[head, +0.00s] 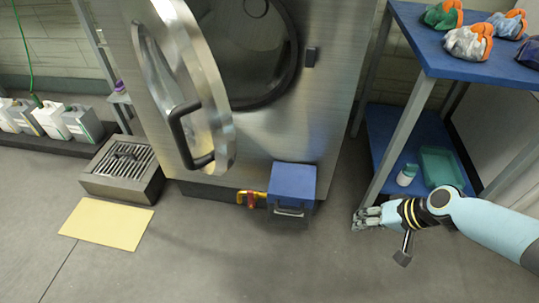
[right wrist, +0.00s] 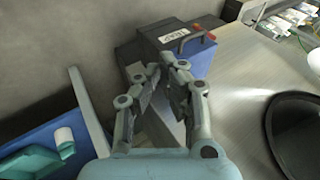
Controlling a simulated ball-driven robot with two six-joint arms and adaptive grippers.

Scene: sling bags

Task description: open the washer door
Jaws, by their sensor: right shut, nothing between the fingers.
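The washer (head: 320,110) is a large brushed-metal machine at the top middle of the head view. Its round door (head: 207,75) stands swung out to the left, ajar from the dark round opening (head: 245,50). A black bar handle (head: 178,135) is on the door's outer side. My right gripper (head: 362,217) is right of the washer's base, apart from the door and handle. In the right wrist view its fingers (right wrist: 166,72) are shut and empty, with the washer's metal front (right wrist: 245,95) beyond. My left gripper is not in view.
A blue box (head: 292,182) and a red-yellow valve (head: 252,199) are low at the washer's front. A blue shelf table (head: 440,55) with bags stands right, near my right arm. A grated metal box (head: 122,170) and a yellow sheet (head: 107,223) lie left. The front floor is clear.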

